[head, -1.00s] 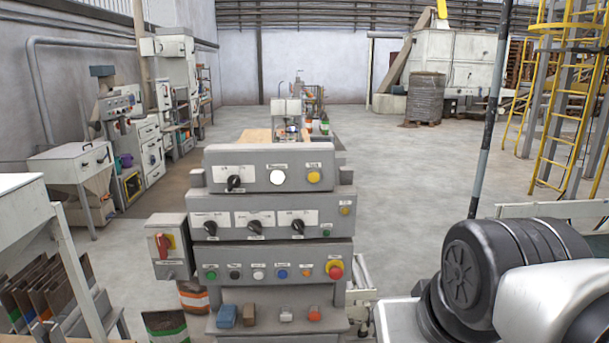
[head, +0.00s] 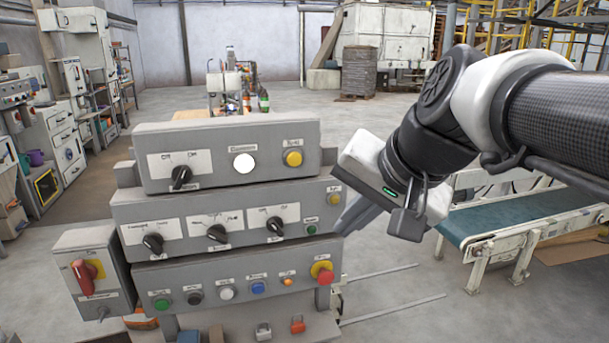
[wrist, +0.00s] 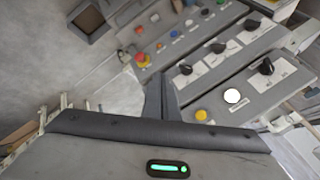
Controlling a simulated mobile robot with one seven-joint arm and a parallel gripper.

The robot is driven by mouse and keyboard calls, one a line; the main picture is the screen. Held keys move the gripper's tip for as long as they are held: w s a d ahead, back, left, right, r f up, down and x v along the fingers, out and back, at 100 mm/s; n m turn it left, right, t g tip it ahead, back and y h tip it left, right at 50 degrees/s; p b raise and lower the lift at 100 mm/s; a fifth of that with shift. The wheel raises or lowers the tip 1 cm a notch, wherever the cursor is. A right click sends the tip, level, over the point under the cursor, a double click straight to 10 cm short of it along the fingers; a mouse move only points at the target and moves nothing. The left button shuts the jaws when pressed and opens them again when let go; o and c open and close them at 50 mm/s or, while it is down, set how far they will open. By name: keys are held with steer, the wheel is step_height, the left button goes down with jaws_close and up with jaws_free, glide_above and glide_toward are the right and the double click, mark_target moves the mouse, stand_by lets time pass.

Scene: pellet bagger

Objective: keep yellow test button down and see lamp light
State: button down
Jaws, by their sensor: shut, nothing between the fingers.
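The yellow test button (head: 293,158) sits at the right end of the top grey panel. It also shows in the wrist view (wrist: 201,115), right of my fingers. The round white lamp (head: 244,163) is left of the button and shows in the wrist view too (wrist: 233,96). It looks plain bright white; I cannot tell whether it is lit. My gripper (head: 343,226) is shut and empty, at the right edge of the stepped console, lower than the test button and apart from it. In the wrist view the closed fingers (wrist: 162,97) point toward the console.
A smaller yellow button (head: 334,199) and a red emergency stop (head: 323,272) sit on the lower panels near my fingers. Black knobs (head: 218,233) line the middle panel. A red switch box (head: 92,280) stands left. A conveyor (head: 520,215) is at right.

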steer(key=w+a+r+m+y+b, duration=0.2)
steer(key=w+a+r+m, duration=0.1)
steer(key=w, duration=0.3)
steer(key=shift+w+a+r+t+y+b, duration=0.15)
steer(key=shift+w+a+t+y+b, duration=0.2)
steer(key=shift+a, duration=0.3)
steer(key=p, duration=0.3)
glide_toward(292, 166)
steer(key=shift+w+a+f, duration=0.25)
steer(key=shift+a+f, duration=0.15)
steer(key=shift+f, duration=0.3)
steer(key=shift+w+a+f, duration=0.3)
steer(key=shift+a+f, duration=0.1)
steer(key=shift+f, duration=0.25)
steer(key=shift+w+a+f, duration=0.25)
steer(key=shift+a+f, duration=0.2)
steer(key=shift+f, duration=0.25)
steer(key=shift+w, duration=0.15)
steer(key=shift+w+a, duration=0.1)
steer(key=shift+w, duration=0.2)
steer(key=shift+w+a+p, duration=0.15)
steer(key=shift+w+p, duration=0.25)
steer(key=shift+w, duration=0.05)
stand_by(1.1)
